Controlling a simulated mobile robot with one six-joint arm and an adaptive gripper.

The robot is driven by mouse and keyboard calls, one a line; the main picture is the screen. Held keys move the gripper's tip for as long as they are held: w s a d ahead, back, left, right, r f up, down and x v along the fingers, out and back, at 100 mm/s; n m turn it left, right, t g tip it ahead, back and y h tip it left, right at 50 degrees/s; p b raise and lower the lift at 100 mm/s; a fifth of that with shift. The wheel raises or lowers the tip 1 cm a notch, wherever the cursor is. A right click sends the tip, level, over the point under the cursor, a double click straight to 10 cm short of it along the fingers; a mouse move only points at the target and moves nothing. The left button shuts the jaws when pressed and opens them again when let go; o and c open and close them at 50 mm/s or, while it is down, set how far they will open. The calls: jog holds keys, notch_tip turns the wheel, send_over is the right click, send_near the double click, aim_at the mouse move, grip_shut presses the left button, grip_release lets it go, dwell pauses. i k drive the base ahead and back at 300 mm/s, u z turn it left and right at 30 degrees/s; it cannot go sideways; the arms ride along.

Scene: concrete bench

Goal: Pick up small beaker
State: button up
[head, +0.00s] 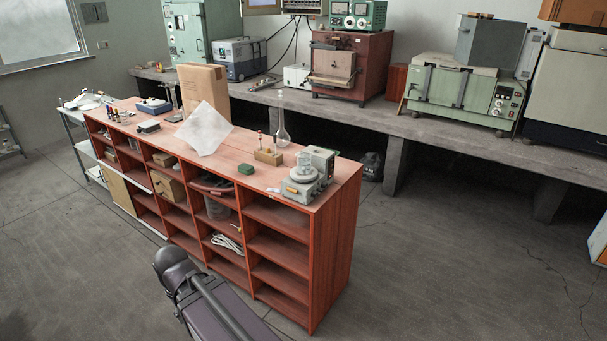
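I cannot clearly make out a small beaker in the head view. A clear long-necked glass flask (282,132) stands on the red-brown shelf unit's top, behind a small wooden block. A greyish, cup-like vessel (217,208) sits in an upper compartment of that unit; it is too small and dim to identify. My arm shows at the bottom of the picture, in front of the shelf unit. My gripper is not visible.
The red-brown shelf unit (332,235) holds a balance-like device (305,178), a cardboard box (203,88) and a tilted white sheet (204,128). Behind it runs a concrete bench (450,132) with heavy instruments. The floor (440,250) at the right is mostly clear.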

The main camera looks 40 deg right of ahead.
aim_at(304, 163)
jog(key=u, duration=0.2)
jog(key=k, duration=0.65)
jog(key=z, duration=2)
jog(key=i, duration=1)
jog(key=z, duration=0.1)
